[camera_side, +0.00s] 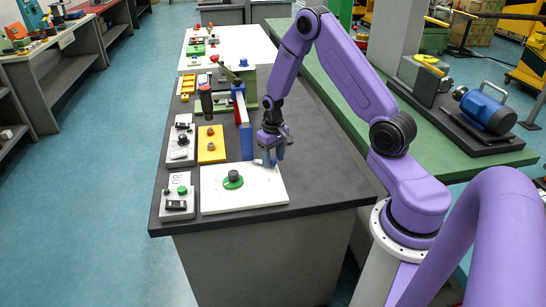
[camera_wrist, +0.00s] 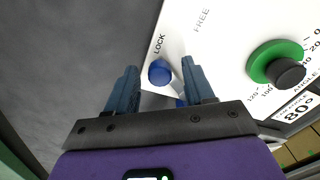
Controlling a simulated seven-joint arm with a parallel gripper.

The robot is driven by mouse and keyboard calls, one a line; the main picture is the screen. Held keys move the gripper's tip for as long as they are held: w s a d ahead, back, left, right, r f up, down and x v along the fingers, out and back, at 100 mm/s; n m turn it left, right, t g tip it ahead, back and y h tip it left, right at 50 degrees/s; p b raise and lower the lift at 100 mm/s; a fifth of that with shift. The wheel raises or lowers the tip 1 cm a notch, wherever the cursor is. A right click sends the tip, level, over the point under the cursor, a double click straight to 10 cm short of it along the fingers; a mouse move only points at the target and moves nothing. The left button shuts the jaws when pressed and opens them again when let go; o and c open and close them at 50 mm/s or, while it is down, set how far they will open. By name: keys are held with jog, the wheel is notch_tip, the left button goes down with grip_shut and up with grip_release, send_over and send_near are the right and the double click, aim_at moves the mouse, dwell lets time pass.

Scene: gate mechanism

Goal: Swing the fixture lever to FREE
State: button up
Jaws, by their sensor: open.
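The fixture lever shows in the wrist view as a round blue knob (camera_wrist: 160,72) beside the printed word LOCK on a white panel (camera_wrist: 225,50). The word FREE is printed farther up and right on that panel. My gripper (camera_wrist: 159,66) is open, with one finger on each side of the blue knob. I cannot tell whether either finger touches it. In the side view my gripper (camera_side: 271,160) points down at the upper right part of the white plate (camera_side: 255,196). There the lever is mostly hidden behind the fingers.
A green dial (camera_side: 233,180) with a black knob sits left of my gripper on the plate; it also shows in the wrist view (camera_wrist: 280,65). A tall blue and red upright (camera_side: 243,122) stands close behind. A yellow block (camera_side: 211,145) and grey control boxes (camera_side: 177,196) are at the left.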

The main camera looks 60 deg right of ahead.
grip_shut()
jog(key=a+m, duration=0.1)
jog(key=m, duration=0.1)
jog(key=a+m, duration=0.1)
jog(key=shift+m, duration=0.4)
jog(key=a+m, duration=0.1)
jog(key=m, duration=0.2)
jog(key=shift+w+a, duration=0.2)
jog(key=shift+a, duration=0.15)
jog(key=shift+w+a+m, duration=0.25)
jog(key=shift+a+m, duration=0.2)
jog(key=shift+m, duration=0.65)
jog(key=shift+w, duration=0.1)
grip_release()
